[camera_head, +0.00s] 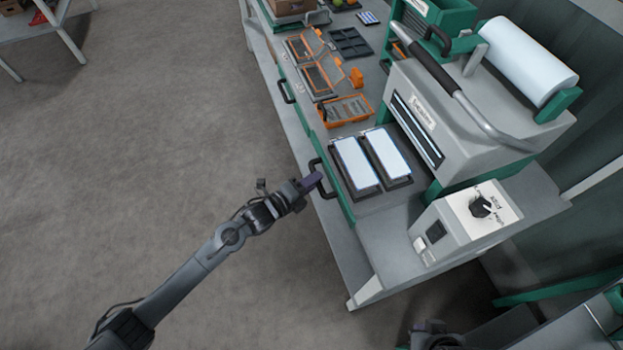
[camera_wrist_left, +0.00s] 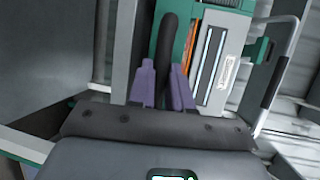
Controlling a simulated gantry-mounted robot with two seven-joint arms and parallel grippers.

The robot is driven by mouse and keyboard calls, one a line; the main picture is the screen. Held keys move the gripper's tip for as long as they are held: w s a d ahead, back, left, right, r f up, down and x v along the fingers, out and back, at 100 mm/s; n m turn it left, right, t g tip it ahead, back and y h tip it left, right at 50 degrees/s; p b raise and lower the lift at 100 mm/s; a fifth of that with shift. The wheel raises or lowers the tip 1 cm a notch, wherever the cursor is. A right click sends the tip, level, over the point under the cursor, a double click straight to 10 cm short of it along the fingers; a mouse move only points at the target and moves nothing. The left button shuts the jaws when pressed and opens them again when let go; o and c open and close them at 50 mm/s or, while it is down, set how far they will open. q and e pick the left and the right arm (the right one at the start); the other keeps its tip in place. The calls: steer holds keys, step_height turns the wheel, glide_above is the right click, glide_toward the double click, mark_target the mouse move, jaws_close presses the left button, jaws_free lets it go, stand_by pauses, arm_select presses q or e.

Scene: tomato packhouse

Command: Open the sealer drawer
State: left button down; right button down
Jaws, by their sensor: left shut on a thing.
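The sealer (camera_head: 470,120) is a grey and green machine with a long lever and a film roll, at the right of the head view. The drawer's green front (camera_head: 338,192) with a black bar handle (camera_head: 316,162) is at the table's left edge. Two white-topped trays (camera_head: 355,163) lie between this front and the sealer. My left gripper (camera_head: 315,181) is at the handle. In the left wrist view its purple fingers (camera_wrist_left: 164,88) are shut on the black handle (camera_wrist_left: 167,45), one on each side. My right gripper (camera_head: 430,328) is partly visible at the bottom edge; its jaws are unclear.
Orange trays (camera_head: 345,110) and a dark compartment tray (camera_head: 350,43) lie farther back on the table. Another handle (camera_head: 286,91) is on the table's left side. A control box (camera_head: 465,220) with a knob stands at the front. The floor left of the table is clear.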

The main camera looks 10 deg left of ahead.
arm_select(q)
steer(key=c, duration=1.1)
jaws_free()
steer(key=shift+o, duration=0.2)
steer(key=shift+s+a, duration=0.1)
steer(key=p+v, duration=0.1)
steer(key=v, duration=0.9)
steer(key=shift+s, duration=0.25)
steer(key=shift+a+r, duration=0.1)
steer(key=shift+a, duration=0.05)
